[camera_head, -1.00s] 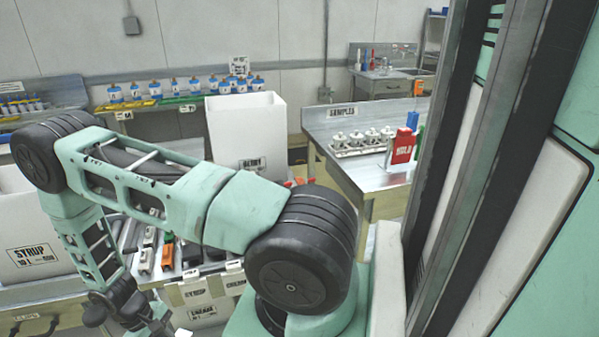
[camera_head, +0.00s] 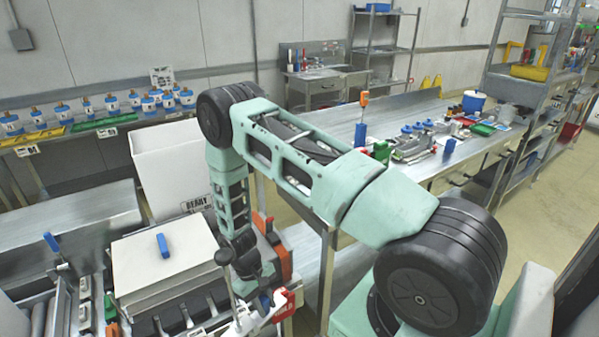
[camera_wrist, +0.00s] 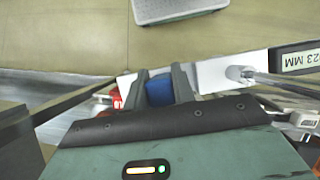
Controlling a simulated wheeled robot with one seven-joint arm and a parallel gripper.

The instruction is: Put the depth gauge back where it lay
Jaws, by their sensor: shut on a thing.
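My gripper (camera_wrist: 161,88) is shut on a blue block-like part, which I take for the depth gauge (camera_wrist: 159,92). Only this blue part shows between the two fingers in the wrist view; the rest is hidden by the fingers and gripper body. In the head view my wrist hangs over the right part of the near bench, and a small blue patch shows just below it, too small to make out. A grey-knobbed rod (camera_head: 226,258) stands close beside my wrist. The spot where the gauge lay cannot be told.
A white plate and a "23 MM" label (camera_wrist: 300,60) are right of my fingers in the wrist view. A red tag (camera_head: 284,300) is right of my wrist. A lidded white box (camera_head: 165,265) with a blue handle and a white bin (camera_head: 172,165) stand to the left.

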